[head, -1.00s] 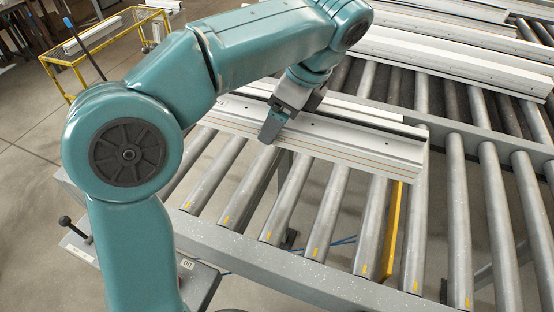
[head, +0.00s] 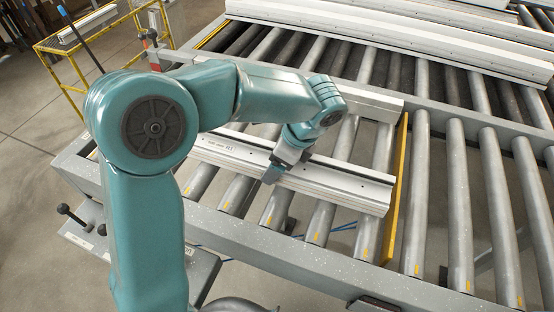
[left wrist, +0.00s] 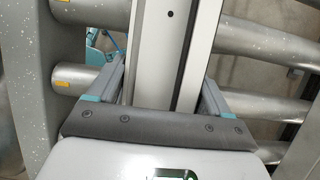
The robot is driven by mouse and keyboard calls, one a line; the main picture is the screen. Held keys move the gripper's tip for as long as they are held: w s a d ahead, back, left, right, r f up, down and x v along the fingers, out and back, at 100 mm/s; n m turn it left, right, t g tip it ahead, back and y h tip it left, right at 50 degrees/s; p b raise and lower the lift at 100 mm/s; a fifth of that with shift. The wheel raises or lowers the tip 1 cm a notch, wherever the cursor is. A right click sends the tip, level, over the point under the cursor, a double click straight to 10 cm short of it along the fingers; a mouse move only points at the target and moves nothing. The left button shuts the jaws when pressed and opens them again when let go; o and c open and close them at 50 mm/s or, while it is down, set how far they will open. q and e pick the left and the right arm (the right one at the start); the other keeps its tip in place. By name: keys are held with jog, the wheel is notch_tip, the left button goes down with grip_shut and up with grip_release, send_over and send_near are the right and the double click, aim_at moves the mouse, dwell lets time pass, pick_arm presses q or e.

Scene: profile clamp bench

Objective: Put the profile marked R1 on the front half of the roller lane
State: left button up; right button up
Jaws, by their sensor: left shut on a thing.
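A long silver-white profile (head: 330,181) lies crosswise over the rollers of the roller lane (head: 274,205), on its front half. A small label near its left end is too small to read surely. My left gripper (head: 276,172) is shut on this profile near its middle. In the left wrist view the fingers (left wrist: 160,92) stand on both sides of the profile (left wrist: 150,50). I cannot tell whether its underside touches the rollers. Its right end is close to a yellow stop bar (head: 397,185). My right gripper is not in view.
A second profile (head: 370,105) lies behind, on the lane's rear half, with a gap between the two. More long profiles (head: 400,50) lie on the rollers beyond the rear rail. A yellow-framed cart (head: 62,75) stands at the back left. Rollers right of the stop bar are bare.

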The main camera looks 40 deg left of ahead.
pick_arm(q)
jog(key=shift+s+r, duration=0.2)
jog(key=shift+s, duration=0.05)
jog(key=shift+f, duration=0.1)
jog(key=o, duration=1.5)
jog(key=shift+w+f, duration=0.15)
jog(key=shift+w, duration=0.05)
jog(key=shift+s+r, duration=0.2)
jog(key=shift+r, duration=0.15)
jog(key=v, duration=1.1)
jog(key=shift+d+r, duration=0.15)
jog(key=shift+r, duration=0.2)
jog(key=shift+w, duration=0.15)
